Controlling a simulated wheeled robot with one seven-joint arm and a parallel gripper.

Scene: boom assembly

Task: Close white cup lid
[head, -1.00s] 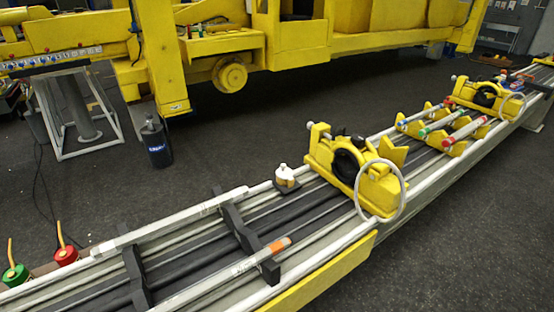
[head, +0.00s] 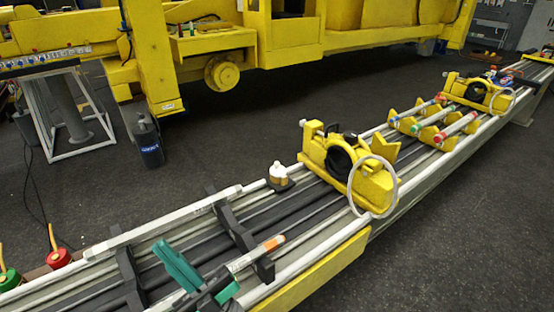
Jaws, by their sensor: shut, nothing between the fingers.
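A small white cup or bottle (head: 278,171) with a narrow white top and a tan lower part stands on a dark mount on the near-left part of the rail bed, left of the yellow clamp. It is too small to tell whether its lid is open or shut.
A yellow clamp (head: 347,163) with a pale ring stands just right of the cup. Dark brackets (head: 240,234) and an orange-banded rod (head: 258,252) lie between gripper and cup. Red (head: 58,258) and green containers (head: 8,280) are at left. Yellow machinery stands behind; open floor lies right.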

